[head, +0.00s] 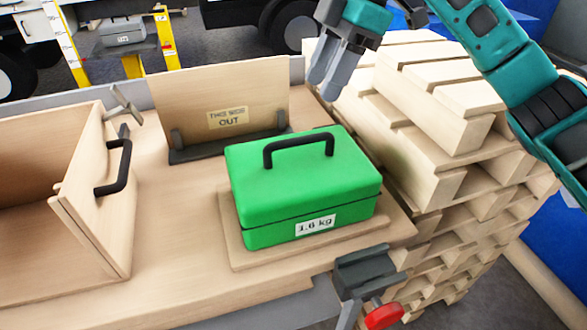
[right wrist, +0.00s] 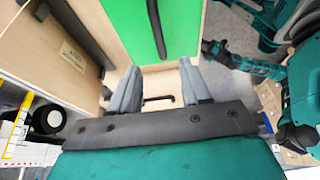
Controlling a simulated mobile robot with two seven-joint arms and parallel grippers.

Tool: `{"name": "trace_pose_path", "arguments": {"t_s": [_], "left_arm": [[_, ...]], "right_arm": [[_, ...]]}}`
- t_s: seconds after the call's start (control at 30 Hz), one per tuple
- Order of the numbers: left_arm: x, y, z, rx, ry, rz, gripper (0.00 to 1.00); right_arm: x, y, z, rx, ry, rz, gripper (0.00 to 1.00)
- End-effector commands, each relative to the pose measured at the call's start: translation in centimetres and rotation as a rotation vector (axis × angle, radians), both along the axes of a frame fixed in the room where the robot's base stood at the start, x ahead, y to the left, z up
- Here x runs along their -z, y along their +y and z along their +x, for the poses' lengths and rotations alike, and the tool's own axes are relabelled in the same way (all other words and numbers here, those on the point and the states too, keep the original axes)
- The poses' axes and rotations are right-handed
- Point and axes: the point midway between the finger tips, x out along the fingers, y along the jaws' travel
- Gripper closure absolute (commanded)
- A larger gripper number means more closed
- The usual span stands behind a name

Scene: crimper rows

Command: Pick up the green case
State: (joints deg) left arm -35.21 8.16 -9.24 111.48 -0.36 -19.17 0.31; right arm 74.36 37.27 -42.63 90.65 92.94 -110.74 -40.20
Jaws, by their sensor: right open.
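The green case (head: 285,190) is a closed box with a black handle (head: 300,146) on its lid and a "1.6 kg" label on its front. It lies flat on a thin wooden board (head: 240,255) on the workbench. My right gripper (head: 322,90) is open and empty. It hangs above and behind the case, apart from it. In the right wrist view the green case (right wrist: 128,25) lies at the top, beyond the open fingers (right wrist: 160,75), with its handle (right wrist: 156,28) partly cut off by the frame edge. My left gripper is not in the head view.
A wooden box with a black handle (head: 118,165) stands left of the case. An upright panel marked "THIS SIDE OUT" (head: 215,85) stands behind it. A clamp with a red knob (head: 384,316) is at the front edge. Stacked wooden pallets (head: 430,140) rise close on the right.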

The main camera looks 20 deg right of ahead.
Motion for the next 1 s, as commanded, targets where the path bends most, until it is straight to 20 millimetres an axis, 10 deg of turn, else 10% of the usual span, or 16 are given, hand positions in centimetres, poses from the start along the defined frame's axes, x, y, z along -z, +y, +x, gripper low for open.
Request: {"name": "trace_pose_path", "arguments": {"t_s": [0.3, 1.0], "left_arm": [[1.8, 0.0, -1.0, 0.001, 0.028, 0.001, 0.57], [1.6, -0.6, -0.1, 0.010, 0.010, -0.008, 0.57]], "right_arm": [[5.5, 2.1, -0.1, 0.000, 0.002, -0.001, 0.53], [11.5, 3.9, 0.2, 0.001, -0.001, 0.000, 0.53]]}}
